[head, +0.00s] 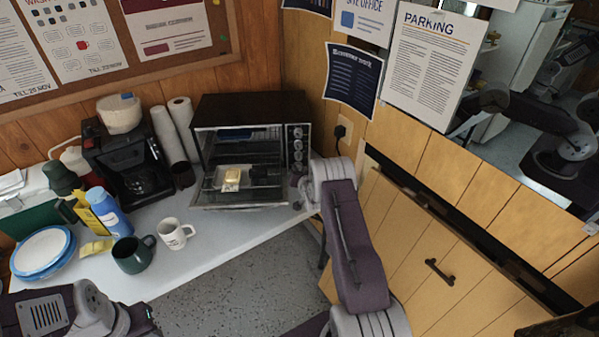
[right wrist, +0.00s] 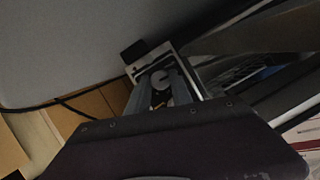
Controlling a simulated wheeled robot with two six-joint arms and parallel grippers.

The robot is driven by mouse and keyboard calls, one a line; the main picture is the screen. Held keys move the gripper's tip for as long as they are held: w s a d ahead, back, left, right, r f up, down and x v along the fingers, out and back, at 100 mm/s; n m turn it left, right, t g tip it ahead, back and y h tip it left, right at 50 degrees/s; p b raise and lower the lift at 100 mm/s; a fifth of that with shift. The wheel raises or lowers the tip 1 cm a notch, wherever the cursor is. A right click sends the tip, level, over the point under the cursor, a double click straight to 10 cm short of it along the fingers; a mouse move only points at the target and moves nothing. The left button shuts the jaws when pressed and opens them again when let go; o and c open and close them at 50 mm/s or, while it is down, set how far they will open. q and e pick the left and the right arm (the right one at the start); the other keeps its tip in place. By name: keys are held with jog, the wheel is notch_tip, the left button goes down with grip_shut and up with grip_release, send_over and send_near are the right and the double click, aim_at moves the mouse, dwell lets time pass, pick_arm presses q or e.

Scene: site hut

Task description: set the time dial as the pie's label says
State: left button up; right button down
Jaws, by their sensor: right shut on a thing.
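The toaster oven (head: 250,107) stands on the white table with its glass door lowered. A column of round dials (head: 298,144) runs down its right-hand panel. My right gripper (head: 299,181) is at the low end of this panel, shut on a dial that I take to be the time dial. In the right wrist view a round grey knob (right wrist: 161,80) sits between the fingers of this gripper. Its setting cannot be read. A small pale-yellow pie (head: 232,176) rests in the oven's open front; its label is too small to read. My left gripper (head: 146,321) is low at left, its fingers unclear.
Left of the oven stand paper rolls (head: 172,134), a black coffee maker (head: 133,160), a blue bottle (head: 108,210) and plates (head: 43,252). A dark green mug (head: 133,255) and a white mug (head: 175,234) stand in front. The table before the oven is clear.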

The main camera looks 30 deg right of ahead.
jog(key=shift+d+f+m+t+y+b, duration=0.15)
jog(key=shift+m+t+y+b, duration=0.4)
jog(key=shift+m+b, duration=0.65)
jog(key=shift+s+m+t+y+b, duration=0.1)
jog(key=shift+m+t+y+b, duration=0.25)
jog(key=shift+m+y+b, duration=0.5)
jog(key=shift+m+h, duration=0.25)
jog(key=shift+h, duration=0.05)
jog(key=c, duration=1.1)
grip_release()
jog(key=shift+c, duration=0.2)
